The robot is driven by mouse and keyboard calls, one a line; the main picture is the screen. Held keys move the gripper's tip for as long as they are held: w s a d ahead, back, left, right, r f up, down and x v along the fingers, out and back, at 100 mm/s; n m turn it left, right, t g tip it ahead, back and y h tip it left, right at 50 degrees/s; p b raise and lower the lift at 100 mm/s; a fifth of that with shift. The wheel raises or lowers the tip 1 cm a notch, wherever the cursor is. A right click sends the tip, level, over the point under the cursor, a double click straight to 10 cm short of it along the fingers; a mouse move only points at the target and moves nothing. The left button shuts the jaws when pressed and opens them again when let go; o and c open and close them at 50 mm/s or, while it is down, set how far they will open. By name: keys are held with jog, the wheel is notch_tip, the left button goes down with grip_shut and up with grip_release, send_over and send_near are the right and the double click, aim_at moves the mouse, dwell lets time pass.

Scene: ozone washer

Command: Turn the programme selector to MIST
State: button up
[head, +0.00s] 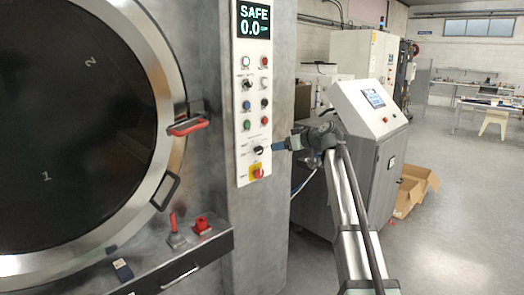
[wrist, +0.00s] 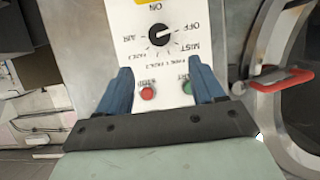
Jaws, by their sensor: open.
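The programme selector is a black round knob (wrist: 159,35) on the white control panel; it also shows in the head view (head: 259,150), low on the panel. Its labels appear upside down in the wrist view, with OFF and MIST to its right and AIR to its left. A pale line on the knob seems to point toward OFF, though it is small. My gripper (wrist: 160,65) is open and empty, with blue fingers on either side of the panel's lower picture area. The knob lies just beyond the fingertips, not between them. In the head view my gripper (head: 274,147) is right beside the knob.
A red button (wrist: 148,94) and a green button (wrist: 187,87) show between the fingers. A red-and-yellow switch (head: 257,171) sits below the selector. The round door with its red handle (head: 188,127) is to the left. A grey console (head: 365,140) stands behind my arm.

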aim_at(261, 149)
jog(key=x, duration=1.2)
jog(key=shift+w+f, duration=0.1)
jog(key=shift+f, duration=0.05)
jog(key=shift+c, duration=0.4)
jog(key=c, duration=0.9)
jog(key=shift+c, duration=0.2)
jog(key=m, duration=0.1)
jog(key=m+g+y, duration=0.1)
jog(key=shift+w+d+m, duration=0.1)
jog(key=shift+w+m, duration=0.1)
jog(key=shift+m, duration=0.1)
jog(key=shift+f+m+g+y, duration=0.1)
jog(key=shift+m+g+y, duration=0.4)
jog(key=shift+m+y, duration=0.65)
jog(key=shift+m, duration=0.25)
